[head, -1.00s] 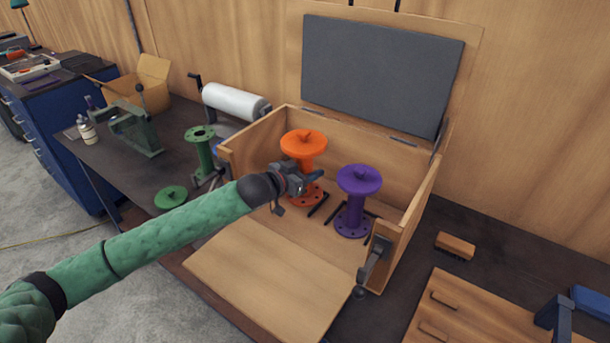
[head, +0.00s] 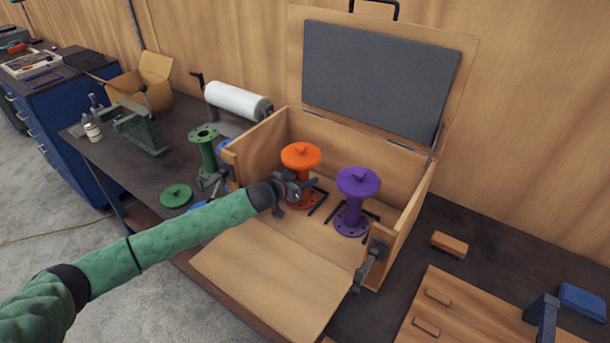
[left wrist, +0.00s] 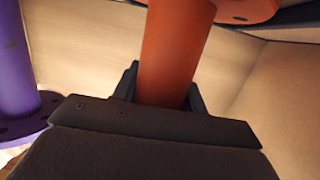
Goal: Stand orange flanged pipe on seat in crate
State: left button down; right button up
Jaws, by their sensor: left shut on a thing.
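The orange flanged pipe (head: 301,157) stands upright inside the open wooden crate (head: 262,290), towards its back left, with a capped top flange. Its lower flange is near the crate floor by dark bracket pieces; I cannot tell if it rests fully. My left gripper (head: 305,187) is shut on the pipe's middle. The left wrist view shows the orange pipe (left wrist: 172,60) between the fingers. A purple flanged pipe (head: 354,205) stands upright to its right among dark brackets. It also shows at the left wrist view's left edge (left wrist: 18,70). My right gripper is not seen.
The crate's lid stands open behind, with a grey pad (head: 380,80). A green flanged pipe (head: 206,155) and green disc (head: 175,195) are left of the crate. A white roll (head: 237,100) stands behind them. A wooden block (head: 449,244) lies right of the crate.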

pick_arm(q)
jog(key=shift+f, duration=0.15)
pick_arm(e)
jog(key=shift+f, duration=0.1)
pick_arm(q)
jog(key=c, duration=0.8)
grip_release()
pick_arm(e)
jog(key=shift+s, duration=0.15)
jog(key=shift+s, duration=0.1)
pick_arm(q)
jog(key=shift+s+a+b, duration=0.25)
jog(key=shift+a+b, duration=0.05)
jog(key=shift+b+v, duration=0.5)
jog(key=shift+v, duration=0.65)
jog(key=b+v, duration=0.3)
jog(key=v, duration=0.6)
jog(key=shift+r, duration=0.25)
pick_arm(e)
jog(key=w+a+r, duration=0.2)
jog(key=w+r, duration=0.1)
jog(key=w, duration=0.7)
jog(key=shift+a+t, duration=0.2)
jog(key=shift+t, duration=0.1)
